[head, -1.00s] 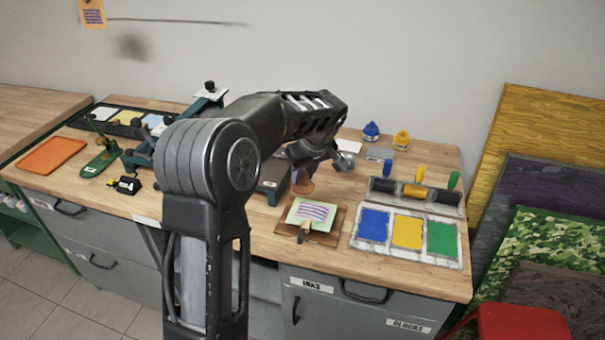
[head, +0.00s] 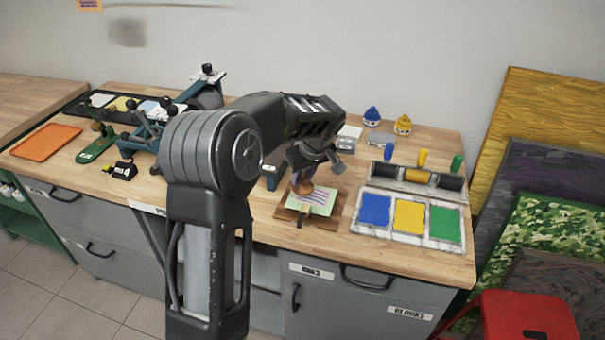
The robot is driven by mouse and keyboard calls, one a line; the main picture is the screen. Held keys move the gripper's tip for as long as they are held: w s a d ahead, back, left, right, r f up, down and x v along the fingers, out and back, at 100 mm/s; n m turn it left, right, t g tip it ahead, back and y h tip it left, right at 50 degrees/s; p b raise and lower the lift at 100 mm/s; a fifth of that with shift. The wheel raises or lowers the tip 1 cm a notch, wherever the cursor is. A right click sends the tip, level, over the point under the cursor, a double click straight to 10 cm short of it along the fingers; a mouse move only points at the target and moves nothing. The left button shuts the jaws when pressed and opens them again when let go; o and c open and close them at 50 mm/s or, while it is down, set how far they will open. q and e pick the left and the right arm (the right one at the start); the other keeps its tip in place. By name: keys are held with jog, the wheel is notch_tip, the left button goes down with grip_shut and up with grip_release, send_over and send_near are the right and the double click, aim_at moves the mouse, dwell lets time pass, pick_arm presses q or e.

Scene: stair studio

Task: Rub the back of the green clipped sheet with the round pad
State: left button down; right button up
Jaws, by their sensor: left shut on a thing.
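The green clipped sheet (head: 318,203), with purple stripes, lies on a brown wooden board (head: 336,213) near the front edge of the bench. A small clip (head: 304,217) sits at the board's front edge. My left gripper (head: 301,176) is shut on the round pad (head: 303,189), which is brown. The pad is over the back left part of the sheet; I cannot tell for sure whether it touches it. My arm hides part of the bench behind. My right gripper is not in view.
Right of the board stands an ink tray (head: 353,222) with blue, yellow and green patches, with rollers (head: 418,176) behind it. Blue (head: 372,116) and yellow (head: 403,124) ink pots stand at the back. An orange tray (head: 46,139) lies far left. A red stool (head: 528,315) stands front right.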

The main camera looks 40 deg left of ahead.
pick_arm(q)
jog(key=shift+f+b, duration=0.4)
dwell(0.8)
jog(key=shift+d, duration=0.15)
jog(key=shift+w+d+f, duration=0.1)
jog(key=shift+d, duration=0.1)
jog(key=shift+w+d+b, duration=0.2)
jog(key=shift+d+b, duration=0.1)
jog(key=shift+d, duration=0.35)
jog(key=shift+w+d, duration=0.2)
jog(key=shift+d, duration=0.3)
jog(key=shift+w+d, duration=0.15)
jog(key=shift+d, duration=0.3)
jog(key=shift+d, duration=0.1)
jog(key=shift+w+d+b, duration=0.3)
jog(key=shift+d+b, duration=0.1)
jog(key=shift+d, duration=0.4)
